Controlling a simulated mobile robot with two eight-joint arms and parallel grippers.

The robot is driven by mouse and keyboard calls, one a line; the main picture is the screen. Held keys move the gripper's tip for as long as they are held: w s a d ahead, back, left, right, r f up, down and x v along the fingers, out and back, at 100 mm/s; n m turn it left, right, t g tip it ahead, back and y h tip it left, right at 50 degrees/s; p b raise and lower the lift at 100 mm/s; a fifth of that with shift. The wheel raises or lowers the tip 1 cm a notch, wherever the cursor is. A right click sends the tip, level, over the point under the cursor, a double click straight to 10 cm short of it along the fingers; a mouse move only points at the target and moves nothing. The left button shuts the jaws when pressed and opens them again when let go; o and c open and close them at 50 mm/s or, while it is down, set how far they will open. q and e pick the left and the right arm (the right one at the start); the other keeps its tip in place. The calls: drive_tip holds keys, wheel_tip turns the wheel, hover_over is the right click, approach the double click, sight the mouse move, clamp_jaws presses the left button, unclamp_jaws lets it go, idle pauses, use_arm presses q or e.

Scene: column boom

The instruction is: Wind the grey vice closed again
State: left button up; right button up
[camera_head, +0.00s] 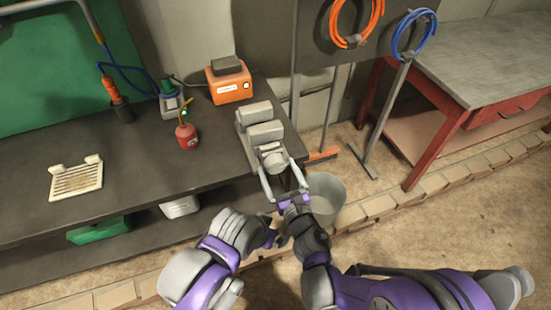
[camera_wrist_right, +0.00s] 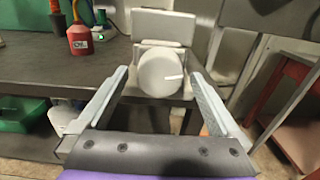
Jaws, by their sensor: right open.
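The grey vice (camera_head: 265,132) stands at the right end of the dark bench, its two blocky jaws one behind the other. A narrow gap seems to show between them; its width is hard to judge. In the right wrist view its round pale knob (camera_wrist_right: 160,76) faces me, with a white line pointing right. My right gripper (camera_head: 274,165) is open, its two long fingers on either side of the knob, and no contact shows in the wrist view (camera_wrist_right: 160,80). My left gripper (camera_head: 270,239) is low in front of the bench, away from the vice; its fingers are unclear.
A bucket (camera_head: 326,195) stands on the floor right of the vice. A red-framed table (camera_head: 480,50) is farther right.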

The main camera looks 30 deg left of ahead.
drive_tip(key=shift+w+a, duration=0.35)
drive_tip(key=shift+a, duration=0.05)
use_arm(q)
drive_tip(key=shift+w+a, duration=0.25)
drive_tip(key=shift+w, duration=0.1)
use_arm(e)
drive_tip(key=shift+s, duration=0.1)
use_arm(q)
drive_tip(key=shift+s, duration=0.1)
use_arm(e)
drive_tip(key=shift+d, duration=0.1)
drive_tip(key=shift+c, duration=0.2)
drive_tip(key=c, duration=1.3)
use_arm(q)
drive_tip(key=shift+f, duration=0.1)
